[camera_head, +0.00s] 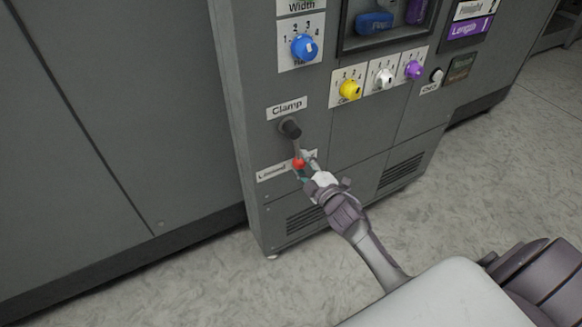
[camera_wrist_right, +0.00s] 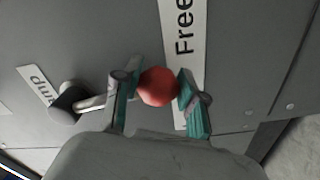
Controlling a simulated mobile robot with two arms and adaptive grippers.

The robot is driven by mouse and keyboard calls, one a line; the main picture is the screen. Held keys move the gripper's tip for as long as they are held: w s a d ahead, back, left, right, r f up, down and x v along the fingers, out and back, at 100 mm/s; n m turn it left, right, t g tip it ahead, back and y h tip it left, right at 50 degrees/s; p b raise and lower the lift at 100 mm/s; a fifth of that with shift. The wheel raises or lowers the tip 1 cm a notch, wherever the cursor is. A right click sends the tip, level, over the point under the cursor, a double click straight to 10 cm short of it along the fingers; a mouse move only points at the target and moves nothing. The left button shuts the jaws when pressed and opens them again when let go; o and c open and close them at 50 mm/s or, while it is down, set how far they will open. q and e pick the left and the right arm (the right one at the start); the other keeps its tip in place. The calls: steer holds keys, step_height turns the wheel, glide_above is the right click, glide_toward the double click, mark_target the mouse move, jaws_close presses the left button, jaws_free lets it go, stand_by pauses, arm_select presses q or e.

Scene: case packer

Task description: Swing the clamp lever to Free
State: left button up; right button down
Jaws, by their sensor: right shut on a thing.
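The clamp lever (camera_head: 296,146) is on the front of the grey machine, under the "Clamp" label (camera_head: 287,108). It hangs almost straight down from its dark pivot (camera_head: 290,128) and ends in a red ball knob (camera_head: 298,163). My right gripper (camera_head: 303,168) is at the knob. In the right wrist view the red knob (camera_wrist_right: 158,87) sits between the teal-padded fingers of the gripper (camera_wrist_right: 158,92). The "Free" label (camera_wrist_right: 184,40) is just behind the knob there. In the head view the gripper partly covers that label. My left gripper is out of view.
Above the lever are a blue dial (camera_head: 304,47), a yellow dial (camera_head: 350,90), a white dial (camera_head: 384,78) and a purple dial (camera_head: 414,69). Vent slots (camera_head: 401,170) are low on the panel. Open floor (camera_head: 500,170) lies to the right.

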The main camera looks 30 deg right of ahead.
mark_target(310, 144)
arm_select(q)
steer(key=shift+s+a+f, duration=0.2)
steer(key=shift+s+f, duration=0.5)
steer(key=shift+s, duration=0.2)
arm_select(e)
steer(key=shift+w+d+r+n, duration=0.1)
steer(key=shift+d+r+n, duration=0.3)
steer(key=shift+d+n, duration=0.45)
steer(key=shift+d+r+n, duration=0.4)
steer(key=shift+d+n, duration=0.3)
steer(key=shift+n, duration=0.2)
steer(key=shift+w+d+r+n, duration=0.1)
steer(key=shift+d+r+n, duration=0.3)
steer(key=shift+d+n, duration=0.45)
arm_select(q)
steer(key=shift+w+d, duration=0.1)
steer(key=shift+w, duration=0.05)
arm_select(e)
steer(key=c, duration=0.6)
jaws_free()
steer(key=shift+c, duration=0.2)
steer(key=shift+f, duration=0.1)
steer(key=shift+s, duration=0.2)
steer(key=s, duration=1.1)
steer(key=shift+s+d, duration=0.2)
steer(key=shift+s, duration=0.2)
